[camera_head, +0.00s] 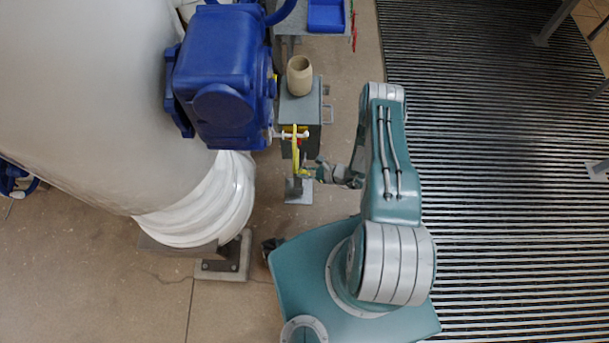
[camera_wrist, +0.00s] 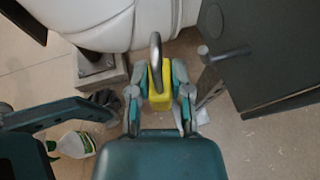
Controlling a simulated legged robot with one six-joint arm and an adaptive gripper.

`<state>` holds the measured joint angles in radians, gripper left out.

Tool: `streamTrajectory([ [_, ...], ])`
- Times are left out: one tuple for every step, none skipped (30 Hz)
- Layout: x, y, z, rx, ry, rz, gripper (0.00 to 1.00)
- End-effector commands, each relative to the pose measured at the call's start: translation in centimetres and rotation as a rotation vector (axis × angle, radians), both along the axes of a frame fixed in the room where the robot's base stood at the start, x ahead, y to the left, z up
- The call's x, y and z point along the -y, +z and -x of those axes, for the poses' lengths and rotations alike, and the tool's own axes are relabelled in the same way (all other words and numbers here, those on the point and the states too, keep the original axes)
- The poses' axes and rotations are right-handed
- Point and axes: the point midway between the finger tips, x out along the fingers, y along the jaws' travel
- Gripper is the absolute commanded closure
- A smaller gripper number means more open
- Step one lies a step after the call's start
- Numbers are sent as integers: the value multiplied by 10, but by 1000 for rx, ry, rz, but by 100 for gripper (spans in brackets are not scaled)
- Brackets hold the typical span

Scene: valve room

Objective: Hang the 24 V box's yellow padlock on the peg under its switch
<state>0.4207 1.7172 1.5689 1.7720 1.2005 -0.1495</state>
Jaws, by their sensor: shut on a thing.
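The yellow padlock (camera_wrist: 161,88) is between the fingers of my gripper (camera_wrist: 160,80) in the wrist view. Its grey shackle (camera_wrist: 156,48) points up and away from my gripper, clear of the fingers. A grey peg (camera_wrist: 222,53) with a round end sticks out of the dark grey box (camera_wrist: 275,60) at right. The shackle is left of the peg's end and apart from it. In the head view my gripper (camera_head: 306,171) is at the near face of the grey box (camera_head: 300,108). The padlock is too small to make out surely there. Box markings cannot be read.
A beige cup (camera_head: 299,76) stands on the box. A large white pipe (camera_head: 110,90) and a blue actuator (camera_head: 222,80) are close on the left. A white and green bottle (camera_wrist: 75,144) is on the floor. Floor grating (camera_head: 500,200) lies right.

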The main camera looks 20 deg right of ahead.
Motion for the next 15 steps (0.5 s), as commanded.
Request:
streamTrajectory([
  [1, 0, -2, 1, 0, 0, 100],
  [1, -1, -4, 0, 1, 0, 100],
  [2, -1, -6, 1, 2, 1, 100],
  [2, -1, -7, 1, 2, 1, 100],
  [3, -1, -9, 1, 2, 1, 100],
  [3, -1, -10, 0, 1, 0, 100],
  [4, -1, -12, 0, 1, 0, 100],
  [4, -2, -13, 0, 1, 0, 100],
  [5, -2, -15, 1, 2, 1, 100],
  [5, -2, -17, 1, 2, 1, 100],
  [6, -2, -18, 1, 2, 1, 100],
  [6, -2, -20, 0, 1, 0, 100],
  [7, -2, -22, 0, 1, 0, 100],
  [7, -2, -23, 0, 1, 0, 100],
  [8, -2, -25, 0, 1, 0, 100],
])
